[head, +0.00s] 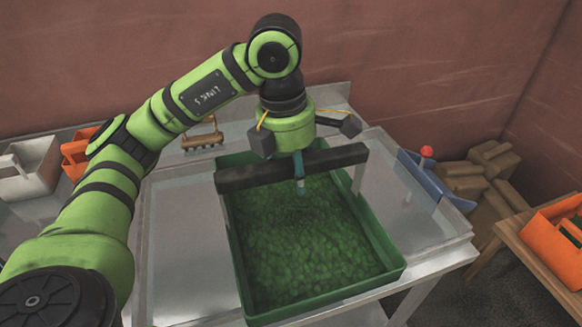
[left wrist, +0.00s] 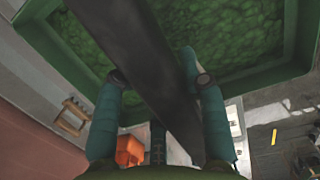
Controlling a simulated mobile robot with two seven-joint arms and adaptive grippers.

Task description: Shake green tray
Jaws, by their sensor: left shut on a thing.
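The green tray (head: 393,262) lies on the metal table, filled with lumpy green material (head: 305,240). A dark bar (head: 235,177) crosses above its far part like a handle, with a light upright post at its right end. My left gripper (head: 299,188) comes down from above and is shut on the dark bar near its middle. In the left wrist view, its two teal fingers (left wrist: 158,85) sit on either side of the bar (left wrist: 135,60), and the tray (left wrist: 80,70) shows beyond. My right gripper is not in view.
The metal table (head: 180,235) has free room left of the tray. A blue tray (head: 435,182) with a red knob (head: 427,151) stands at the right. Brown blocks (head: 480,170) lie in the corner. A wooden rack (head: 202,138) and orange bin (head: 76,155) are at the back left.

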